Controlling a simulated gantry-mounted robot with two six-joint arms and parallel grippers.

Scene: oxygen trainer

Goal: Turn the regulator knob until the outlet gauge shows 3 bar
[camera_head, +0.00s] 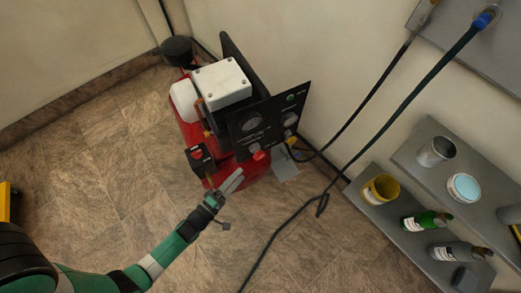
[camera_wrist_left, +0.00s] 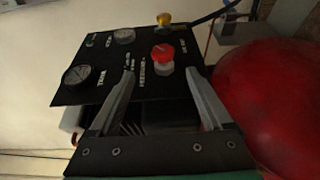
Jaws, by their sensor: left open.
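The red regulator knob (camera_head: 258,154) sits on the lower part of the compressor's black panel (camera_head: 270,113). It also shows in the left wrist view (camera_wrist_left: 163,54), just beyond and between my fingertips. My left gripper (camera_head: 240,174) is open and empty, its fingers pointing at the knob, apart from it; it shows in the left wrist view (camera_wrist_left: 160,73). A larger gauge (camera_wrist_left: 77,75) and a smaller gauge (camera_wrist_left: 124,36) are on the panel. Their readings are too small to tell, and I cannot tell for sure which is the outlet gauge. My right gripper is not in view.
A red tank (camera_wrist_left: 275,112) lies close beside my left gripper. A yellow fitting (camera_wrist_left: 164,19) with a hose is beyond the knob. Hoses (camera_head: 345,165) run across the floor and wall. Grey shelves (camera_head: 380,215) with cans and bottles stand at the right. The floor at left is clear.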

